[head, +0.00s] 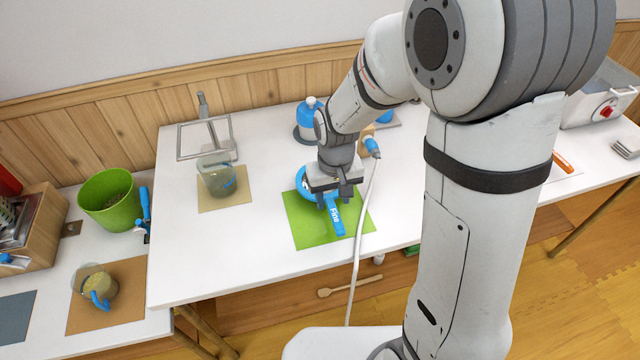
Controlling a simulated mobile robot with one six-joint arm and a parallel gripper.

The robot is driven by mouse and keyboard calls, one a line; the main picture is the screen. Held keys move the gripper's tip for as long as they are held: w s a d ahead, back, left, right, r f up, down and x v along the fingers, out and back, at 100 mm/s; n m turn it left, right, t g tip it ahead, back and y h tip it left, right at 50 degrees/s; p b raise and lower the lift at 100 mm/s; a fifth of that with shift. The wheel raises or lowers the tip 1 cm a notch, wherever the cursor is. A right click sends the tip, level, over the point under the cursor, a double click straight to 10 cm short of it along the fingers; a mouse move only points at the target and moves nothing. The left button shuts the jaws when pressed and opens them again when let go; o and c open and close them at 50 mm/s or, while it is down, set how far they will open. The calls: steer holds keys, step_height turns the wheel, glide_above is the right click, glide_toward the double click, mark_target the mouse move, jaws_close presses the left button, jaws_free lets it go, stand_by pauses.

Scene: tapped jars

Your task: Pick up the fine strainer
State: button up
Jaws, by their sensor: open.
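The fine strainer (335,216) is blue, with a flat handle marked "Fine" and a round rim partly hidden behind my gripper. It lies on a green mat (308,229) on the white table. My gripper (336,201) is open and points down over the strainer, near where the handle meets the rim. The fingers look close to the handle; I cannot tell whether they touch it.
A jar with a blue handle (217,178) stands on a tan mat by a metal frame (181,142). A blue-and-white container (307,119) stands behind the strainer. A white cable (359,245) hangs over the front edge. The table's left front is clear.

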mark_target(334, 212)
steer(key=f, duration=0.5)
steer(key=shift+s+d+f, duration=0.1)
steer(key=shift+s+f, duration=0.15)
steer(key=shift+f, duration=0.15)
steer(key=shift+c, duration=0.5)
jaws_close()
